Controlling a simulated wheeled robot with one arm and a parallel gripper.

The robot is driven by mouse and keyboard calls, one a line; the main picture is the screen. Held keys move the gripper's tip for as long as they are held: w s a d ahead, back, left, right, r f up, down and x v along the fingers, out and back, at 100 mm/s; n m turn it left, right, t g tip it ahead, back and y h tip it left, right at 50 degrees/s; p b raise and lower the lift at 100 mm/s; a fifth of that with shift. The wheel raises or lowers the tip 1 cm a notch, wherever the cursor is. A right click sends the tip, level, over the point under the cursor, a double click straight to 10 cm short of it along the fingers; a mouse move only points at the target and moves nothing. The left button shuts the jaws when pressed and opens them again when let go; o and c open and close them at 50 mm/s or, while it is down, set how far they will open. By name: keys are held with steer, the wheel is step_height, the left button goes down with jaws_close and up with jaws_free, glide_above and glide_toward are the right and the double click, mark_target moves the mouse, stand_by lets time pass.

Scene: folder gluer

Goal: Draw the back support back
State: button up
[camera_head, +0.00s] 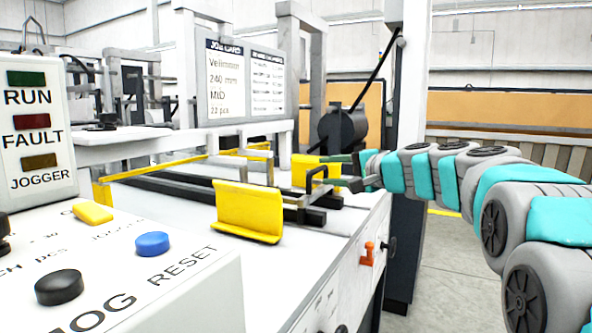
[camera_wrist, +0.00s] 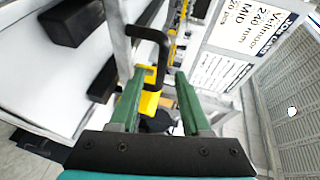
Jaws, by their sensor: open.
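My gripper (camera_head: 338,170) reaches in from the right over the machine's table. It is open; its two green fingers also show in the wrist view (camera_wrist: 160,78). A black looped handle (camera_head: 310,182) stands just ahead of the fingertips. In the wrist view the handle (camera_wrist: 163,45) lies ahead of and partly between the fingers, and I cannot tell whether they touch it. A yellow plate (camera_head: 303,168) stands by the handle, probably part of the back support. In the wrist view some yellow (camera_wrist: 149,102) shows beyond the fingers, partly hidden by the handle.
A larger angled yellow plate (camera_head: 248,210) stands nearer on the white table, beside dark rails (camera_head: 180,192). The control panel (camera_head: 120,280) fills the front left. An orange knob (camera_head: 367,254) sticks out from the table's side. A job card board (camera_head: 243,80) stands behind.

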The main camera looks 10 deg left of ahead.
mark_target(309, 170)
steer(key=x, duration=0.7)
steer(key=shift+w+a+f+p, duration=0.1)
steer(key=shift+w+a+p, duration=0.1)
steer(key=shift+p, duration=0.2)
jaws_close()
steer(key=shift+f, duration=0.1)
stand_by(1.0)
